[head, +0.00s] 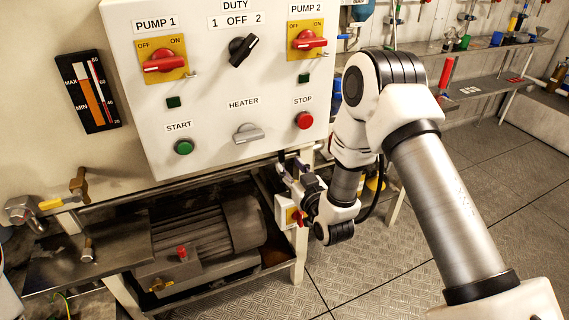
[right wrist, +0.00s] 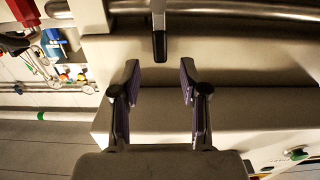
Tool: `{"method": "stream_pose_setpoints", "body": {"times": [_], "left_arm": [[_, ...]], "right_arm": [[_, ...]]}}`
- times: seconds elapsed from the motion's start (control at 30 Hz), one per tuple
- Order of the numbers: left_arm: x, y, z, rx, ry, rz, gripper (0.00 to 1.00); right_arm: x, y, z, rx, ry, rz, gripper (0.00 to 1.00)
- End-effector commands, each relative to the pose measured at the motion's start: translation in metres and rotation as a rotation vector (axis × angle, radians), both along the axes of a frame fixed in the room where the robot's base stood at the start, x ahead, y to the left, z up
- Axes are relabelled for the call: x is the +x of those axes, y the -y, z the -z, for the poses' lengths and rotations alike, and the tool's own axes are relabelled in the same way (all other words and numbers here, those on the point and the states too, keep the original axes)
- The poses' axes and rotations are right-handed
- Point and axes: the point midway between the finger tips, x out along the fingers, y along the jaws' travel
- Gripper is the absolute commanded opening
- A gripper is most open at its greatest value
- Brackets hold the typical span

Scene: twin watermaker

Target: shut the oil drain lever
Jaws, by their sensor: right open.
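No lever in view carries an oil drain label, so I cannot tell for certain which it is. A small yellow lever (head: 160,287) sits low at the front of the pump unit, in the head view. Another yellow-handled lever (head: 50,204) sits by a brass valve at the far left. My right gripper (head: 290,165) is at the lower right edge of the control panel, away from both yellow levers. In the right wrist view it (right wrist: 158,78) is open and empty. A grey bar with a dark end (right wrist: 159,35) lies ahead between its fingers. My left gripper is out of view.
The white control panel (head: 215,60) hangs above the motor (head: 205,240) on its metal frame. A small box with a red and yellow switch (head: 294,216) is beside my right wrist. Tiled floor (head: 440,240) is open at the right. Shelves (head: 490,90) line the back.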

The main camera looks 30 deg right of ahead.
Motion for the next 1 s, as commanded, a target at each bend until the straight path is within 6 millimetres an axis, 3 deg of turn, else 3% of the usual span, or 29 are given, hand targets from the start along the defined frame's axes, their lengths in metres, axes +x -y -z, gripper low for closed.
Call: {"method": "stream_pose_setpoints", "body": {"times": [0.2,0.5,0.63,1.0], "left_arm": [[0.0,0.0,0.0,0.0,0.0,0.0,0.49],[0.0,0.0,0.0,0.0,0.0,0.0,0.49],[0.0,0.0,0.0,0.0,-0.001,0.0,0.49],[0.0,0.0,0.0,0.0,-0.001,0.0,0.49]], "right_arm": [[0.036,0.001,0.001,0.0,-0.001,-0.001,0.44],[0.043,0.001,0.001,0.001,-0.004,-0.001,0.44],[0.042,0.001,0.001,0.001,-0.004,-0.001,0.0],[0.042,0.0,0.001,-0.017,-0.004,-0.001,0.0]]}}
